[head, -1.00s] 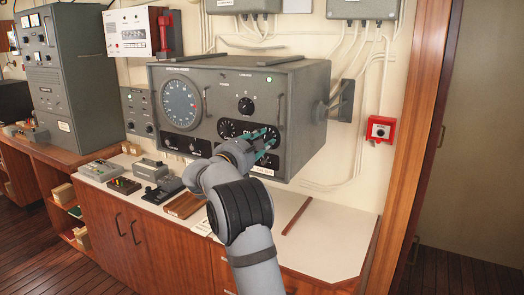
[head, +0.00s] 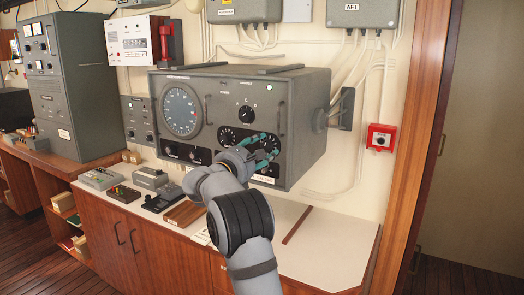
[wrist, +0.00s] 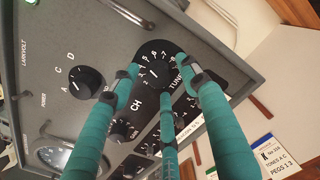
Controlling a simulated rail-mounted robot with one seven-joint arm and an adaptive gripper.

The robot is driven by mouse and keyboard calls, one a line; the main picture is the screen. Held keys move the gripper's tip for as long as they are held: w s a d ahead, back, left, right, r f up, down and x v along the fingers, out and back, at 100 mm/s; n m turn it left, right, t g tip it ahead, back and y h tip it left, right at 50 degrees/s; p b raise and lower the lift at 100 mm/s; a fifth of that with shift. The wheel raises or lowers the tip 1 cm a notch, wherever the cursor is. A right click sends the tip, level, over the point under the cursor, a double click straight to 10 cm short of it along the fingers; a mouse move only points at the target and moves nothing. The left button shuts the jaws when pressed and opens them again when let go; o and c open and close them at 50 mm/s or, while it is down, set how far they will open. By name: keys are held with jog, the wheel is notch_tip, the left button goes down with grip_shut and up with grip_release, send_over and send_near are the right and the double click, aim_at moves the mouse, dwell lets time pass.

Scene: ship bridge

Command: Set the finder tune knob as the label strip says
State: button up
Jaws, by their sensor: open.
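The finder is a grey cabinet (head: 305,110) with a round dial and several black knobs on its front. In the wrist view, a black knob with a numbered scale (wrist: 153,74) sits between my teal fingers, beside printed lettering that reads TUNE. My gripper (head: 268,147) is open at the lower right of the front; it also shows in the wrist view (wrist: 156,68). I cannot tell whether the fingers touch the knob. A white label strip (wrist: 190,130) lies along the panel's lower edge, partly hidden by a finger; its full text is not readable.
Another black knob marked A, C, D (wrist: 86,83) and one more scaled knob (wrist: 124,130) are close by. A card (wrist: 282,158) lies at the right, reading PEGS 1.3. The bench (head: 335,240) below is mostly clear at the right. A red box (head: 380,137) is on the wall.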

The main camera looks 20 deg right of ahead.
jog(key=v, duration=1.2)
jog(key=x, duration=1.2)
jog(key=shift+w+d+r, duration=0.1)
jog(key=shift+d+r, duration=0.05)
jog(key=shift+r+n+p, duration=0.1)
jog(key=shift+n+p, duration=0.5)
jog(key=shift+p, duration=0.5)
jog(key=shift+n+p, duration=0.5)
jog(key=shift+p, duration=0.1)
jog(key=shift+f, duration=0.25)
